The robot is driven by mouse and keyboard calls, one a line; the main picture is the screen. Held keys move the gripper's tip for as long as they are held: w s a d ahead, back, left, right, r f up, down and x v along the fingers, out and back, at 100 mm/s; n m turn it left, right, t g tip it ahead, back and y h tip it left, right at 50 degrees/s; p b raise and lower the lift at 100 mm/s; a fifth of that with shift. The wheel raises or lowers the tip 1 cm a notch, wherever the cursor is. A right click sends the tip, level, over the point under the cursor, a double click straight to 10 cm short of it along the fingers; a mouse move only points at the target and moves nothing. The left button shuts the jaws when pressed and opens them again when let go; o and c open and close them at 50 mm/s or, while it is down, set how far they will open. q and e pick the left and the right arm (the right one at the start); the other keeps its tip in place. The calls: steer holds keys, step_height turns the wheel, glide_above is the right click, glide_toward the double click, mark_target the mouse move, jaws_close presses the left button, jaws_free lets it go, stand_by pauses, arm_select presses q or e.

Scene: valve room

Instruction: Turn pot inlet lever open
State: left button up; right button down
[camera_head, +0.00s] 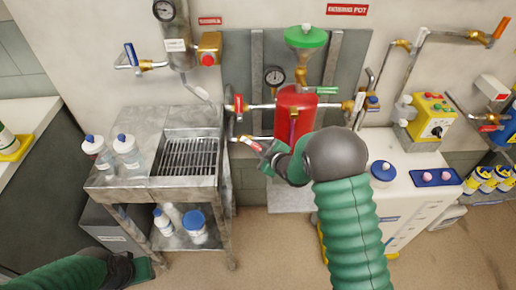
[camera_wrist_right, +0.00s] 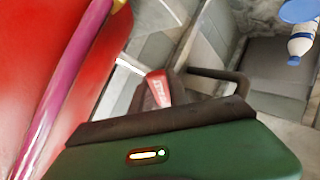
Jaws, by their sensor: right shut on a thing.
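The red pot (camera_head: 294,112) stands against the wall panel below a green funnel (camera_head: 305,37). In the right wrist view it fills the left side (camera_wrist_right: 45,60). A small red lever (camera_head: 252,144) sits on the pipework low on the pot's left. My right gripper (camera_head: 266,152) is shut on this lever; the lever's red end shows beyond the green palm in the right wrist view (camera_wrist_right: 158,88). My fingers and arm hide part of the pipe there. My left gripper (camera_head: 145,268) is low at the bottom left, away from the pot; its jaws are unclear.
Another red lever (camera_head: 239,104) is on the pipe left of the pot. A green lever (camera_head: 327,90) is on its right. A metal sink stand (camera_head: 120,186) with bottles is on the left. A white tank (camera_head: 405,200) is on the right. Open floor lies in front.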

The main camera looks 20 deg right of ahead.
steer(key=shift+w+d+r+n+g+y+p, duration=0.3)
steer(key=shift+n+g+p, duration=0.2)
steer(key=shift+n+p, duration=0.45)
steer(key=c, duration=1.3)
jaws_free()
steer(key=shift+o, duration=0.2)
steer(key=shift+r, duration=0.1)
steer(key=p+v, duration=0.2)
steer(key=v, duration=1.4)
steer(key=shift+s+d, duration=0.2)
steer(key=shift+s, duration=0.2)
steer(key=shift+c, duration=0.2)
